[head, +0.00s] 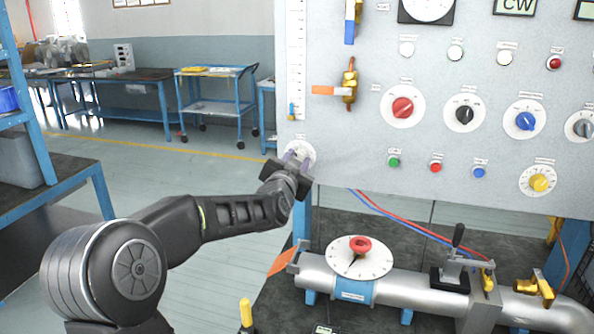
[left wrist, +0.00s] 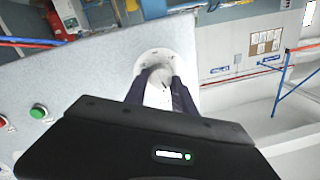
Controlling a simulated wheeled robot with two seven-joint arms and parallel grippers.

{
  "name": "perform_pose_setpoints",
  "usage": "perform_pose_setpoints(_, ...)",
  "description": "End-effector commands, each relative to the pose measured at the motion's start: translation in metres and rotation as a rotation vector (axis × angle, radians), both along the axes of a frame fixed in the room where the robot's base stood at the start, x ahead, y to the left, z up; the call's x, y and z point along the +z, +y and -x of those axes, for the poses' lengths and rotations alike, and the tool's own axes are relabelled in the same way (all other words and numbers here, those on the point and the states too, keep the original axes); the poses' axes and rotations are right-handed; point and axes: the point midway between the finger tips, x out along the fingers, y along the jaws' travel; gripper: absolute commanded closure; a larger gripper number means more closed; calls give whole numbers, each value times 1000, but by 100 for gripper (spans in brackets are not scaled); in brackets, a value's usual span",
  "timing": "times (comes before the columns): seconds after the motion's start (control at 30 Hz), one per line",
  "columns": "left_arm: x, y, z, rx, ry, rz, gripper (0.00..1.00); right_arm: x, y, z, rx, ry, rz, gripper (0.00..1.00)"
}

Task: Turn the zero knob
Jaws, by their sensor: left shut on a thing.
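The zero knob sits on a round white dial (head: 302,147) at the lower left corner of the grey panel. My left gripper (head: 294,160) reaches it from the left and is shut on it, hiding most of the knob in the head view. In the left wrist view the two dark fingers (left wrist: 160,86) stand on either side of the pale zero knob (left wrist: 159,92), in front of the dial (left wrist: 160,56). The knob's exact angle is hard to read. My right gripper is not in view.
The panel (head: 345,145) carries red (head: 402,107), black (head: 464,114), blue (head: 525,121) and yellow (head: 540,182) knobs, plus small buttons. Below is a metal pipe (head: 400,290) with a red-knobbed dial (head: 360,258). Brass valves and a tube scale lie above the gripper.

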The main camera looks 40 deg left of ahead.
Motion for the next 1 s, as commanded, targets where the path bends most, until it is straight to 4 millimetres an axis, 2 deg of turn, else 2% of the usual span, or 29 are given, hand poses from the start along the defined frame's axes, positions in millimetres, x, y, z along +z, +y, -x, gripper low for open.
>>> perform_pose_setpoints(0.03, -4, -1, 0, -1, -18, 38, 100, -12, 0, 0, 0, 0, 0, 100)
perform_pose_setpoints(0.1, -4, -1, 0, -1, -38, 100, 100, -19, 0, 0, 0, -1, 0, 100)
perform_pose_setpoints(0.5, -3, 1, 0, -2, -163, 459, 100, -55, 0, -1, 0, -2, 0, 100)
perform_pose_setpoints(0.8, -1, 2, 1, -1, -236, 679, 100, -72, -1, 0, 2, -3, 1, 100)
perform_pose_setpoints(1.0, 0, 2, 1, -1, -265, 759, 100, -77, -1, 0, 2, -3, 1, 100)
